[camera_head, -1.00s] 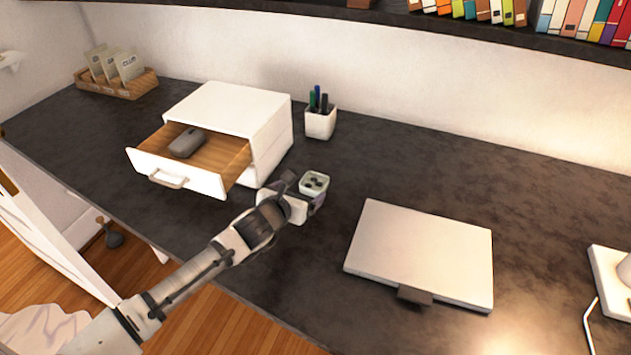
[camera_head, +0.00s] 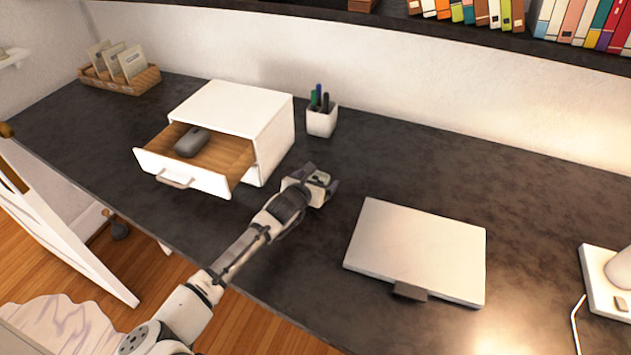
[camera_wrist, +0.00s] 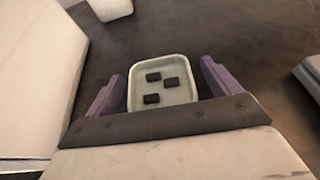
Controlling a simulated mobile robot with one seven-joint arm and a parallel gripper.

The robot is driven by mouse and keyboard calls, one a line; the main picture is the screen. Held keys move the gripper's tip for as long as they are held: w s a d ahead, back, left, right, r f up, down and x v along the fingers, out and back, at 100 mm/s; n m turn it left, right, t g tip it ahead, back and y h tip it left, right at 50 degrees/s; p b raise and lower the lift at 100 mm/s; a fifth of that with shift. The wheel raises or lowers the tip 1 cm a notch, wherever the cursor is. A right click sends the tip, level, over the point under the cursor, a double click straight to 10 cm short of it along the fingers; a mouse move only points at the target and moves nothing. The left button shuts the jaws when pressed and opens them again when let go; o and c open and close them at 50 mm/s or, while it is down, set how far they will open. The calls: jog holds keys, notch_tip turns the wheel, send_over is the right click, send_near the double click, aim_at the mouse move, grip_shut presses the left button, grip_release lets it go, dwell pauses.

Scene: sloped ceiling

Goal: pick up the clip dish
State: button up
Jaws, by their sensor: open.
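The clip dish (camera_wrist: 180,92) is a small pale, rounded square dish with a few black clips in it. In the wrist view it sits between the two purple fingers of my gripper (camera_wrist: 165,85), with a gap on each side. In the head view my gripper (camera_head: 321,181) is over the desk, and the dish (camera_head: 322,177) shows only partly, with my gripper around it. The fingers are open. The near side of the dish is hidden by my gripper.
A white drawer unit (camera_head: 238,105) with an open drawer holding a grey mouse (camera_head: 191,142) stands left. A white pen cup (camera_head: 321,123) is behind. A closed laptop (camera_head: 418,248) lies right. The dark desk (camera_head: 420,165) is clear behind the laptop.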

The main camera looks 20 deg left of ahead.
jog(key=c, duration=1.1)
